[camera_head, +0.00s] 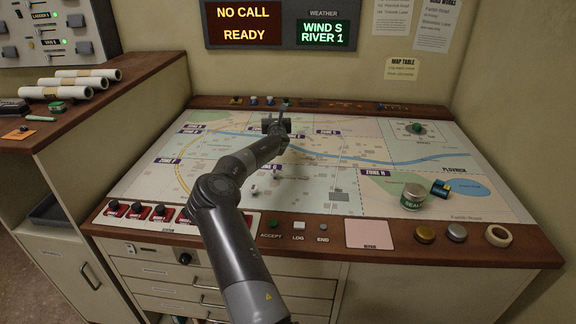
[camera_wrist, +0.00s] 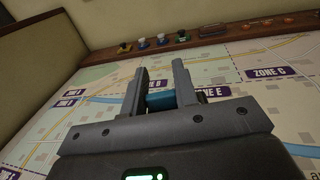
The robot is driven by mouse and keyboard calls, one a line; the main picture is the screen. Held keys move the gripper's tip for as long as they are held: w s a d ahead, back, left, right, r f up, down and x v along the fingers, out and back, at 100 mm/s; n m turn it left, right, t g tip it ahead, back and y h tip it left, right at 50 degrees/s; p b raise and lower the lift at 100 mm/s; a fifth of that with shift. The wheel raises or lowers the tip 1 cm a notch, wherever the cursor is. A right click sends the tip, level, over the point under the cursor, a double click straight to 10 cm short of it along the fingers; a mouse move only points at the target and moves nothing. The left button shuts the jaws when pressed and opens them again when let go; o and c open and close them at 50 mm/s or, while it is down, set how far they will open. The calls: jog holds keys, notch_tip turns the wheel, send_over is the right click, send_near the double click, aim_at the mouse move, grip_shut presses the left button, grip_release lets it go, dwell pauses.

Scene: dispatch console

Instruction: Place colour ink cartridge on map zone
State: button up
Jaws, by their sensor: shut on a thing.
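My gripper (camera_head: 276,122) is over the back middle of the map (camera_head: 330,165). In the wrist view my gripper (camera_wrist: 160,68) is shut on a small blue block (camera_wrist: 161,100), which sits low between its fingers. Most of the block is hidden, so I cannot tell if it is the colour ink cartridge. A small dark box with blue and yellow parts (camera_head: 441,188) lies on the right of the map, beside a green-labelled tin. Purple zone labels, such as ZONE G (camera_wrist: 270,72) and ZONE H (camera_head: 376,172), mark the map.
The green-labelled tin (camera_head: 413,196) stands on the map's right part. A tape roll (camera_head: 498,235) and two round knobs lie on the front rim. Small items line the back rim (camera_wrist: 200,38). White paper rolls (camera_head: 85,80) lie on the left cabinet. Much of the map is clear.

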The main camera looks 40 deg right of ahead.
jog(key=s+a+m+g+h, duration=0.2)
jog(key=s+g, duration=0.1)
jog(key=s, duration=0.9)
jog(key=s+a+m+g+h, duration=0.2)
jog(key=s+a, duration=0.1)
jog(key=s, duration=0.9)
jog(key=s+a+m+g+h, duration=0.2)
jog(key=s+g, duration=0.1)
jog(key=s, duration=0.8)
jog(key=shift+w+a+f, duration=0.85)
jog(key=shift+w+f, duration=0.8)
jog(key=shift+f, duration=0.15)
jog(key=shift+w+a+f, duration=0.85)
jog(key=shift+w+f, duration=0.8)
jog(key=shift+f, duration=0.1)
jog(key=shift+w+a+f, duration=0.85)
jog(key=shift+w+f, duration=0.8)
jog(key=shift+f, duration=0.15)
jog(key=shift+f, duration=0.1)
jog(key=o, duration=1)
